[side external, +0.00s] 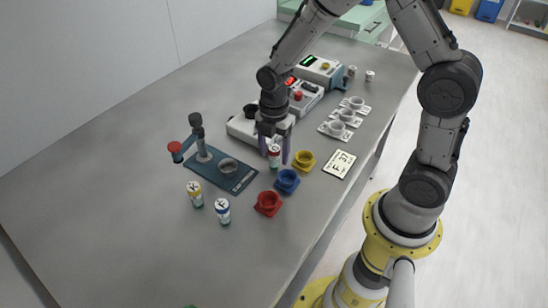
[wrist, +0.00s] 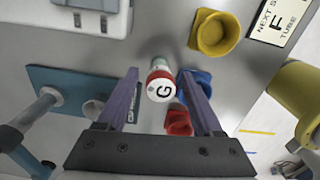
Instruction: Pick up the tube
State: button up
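A small tube (side external: 274,157) with a red-edged white cap stands upright on the table; the wrist view shows the letter G on this tube's cap (wrist: 160,87). My gripper (side external: 273,152) is open and points down over it. In the wrist view my gripper's (wrist: 159,74) two purple fingers stand on either side of the tube, with gaps visible. A tube with a yellow-edged cap (side external: 195,196) and a tube with a blue-edged cap (side external: 222,213) stand farther front left. A card (side external: 339,164) on the right shows the letter F in the wrist view (wrist: 278,30).
A white device (side external: 246,129) is just behind.

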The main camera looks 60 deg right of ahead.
grip_shut()
jog(key=shift+r, duration=0.2)
